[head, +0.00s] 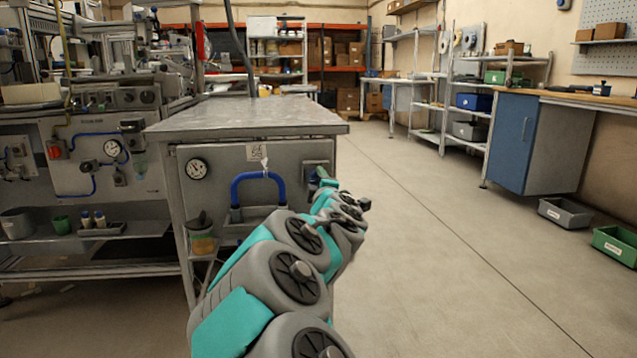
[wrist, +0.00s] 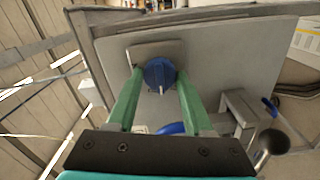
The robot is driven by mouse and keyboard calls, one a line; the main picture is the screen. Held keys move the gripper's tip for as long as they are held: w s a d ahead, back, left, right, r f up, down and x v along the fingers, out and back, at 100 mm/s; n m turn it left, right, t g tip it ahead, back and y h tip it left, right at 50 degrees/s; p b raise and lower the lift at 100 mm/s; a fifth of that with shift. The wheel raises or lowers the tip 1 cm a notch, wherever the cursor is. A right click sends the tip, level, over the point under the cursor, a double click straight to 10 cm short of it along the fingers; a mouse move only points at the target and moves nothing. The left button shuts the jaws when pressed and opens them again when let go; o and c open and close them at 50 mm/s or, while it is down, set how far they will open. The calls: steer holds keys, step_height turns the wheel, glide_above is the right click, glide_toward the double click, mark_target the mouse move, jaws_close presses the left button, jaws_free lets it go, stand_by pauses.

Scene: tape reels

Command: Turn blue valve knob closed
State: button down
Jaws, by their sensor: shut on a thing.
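The blue valve knob (wrist: 158,72) sits on a grey mounting plate (wrist: 141,52) on the front panel of the metal bench. A white mark on the knob points toward the bottom of the wrist view. My gripper (wrist: 160,76) has its two green fingers at either side of the knob, shut on it. In the head view my gripper (head: 326,182) is at the panel's right end, below the grey plate (head: 315,166). The knob is mostly hidden there by the gripper and arm.
A blue curved pipe (head: 258,178) stands out from the panel left of my gripper, beside a round gauge (head: 197,169). A jar (head: 202,236) is below. The floor to the right is clear, with a grey bin (head: 565,213) and a green bin (head: 615,243) farther right.

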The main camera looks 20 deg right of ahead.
steer(key=shift+f+n, duration=0.15)
steer(key=shift+n, duration=0.15)
steer(key=shift+c, duration=1.5)
jaws_free()
steer(key=shift+s+a+r, duration=0.2)
steer(key=shift+s+a, duration=0.05)
steer(key=shift+s, duration=0.35)
steer(key=v, duration=0.6)
steer(key=shift+s+p, duration=0.3)
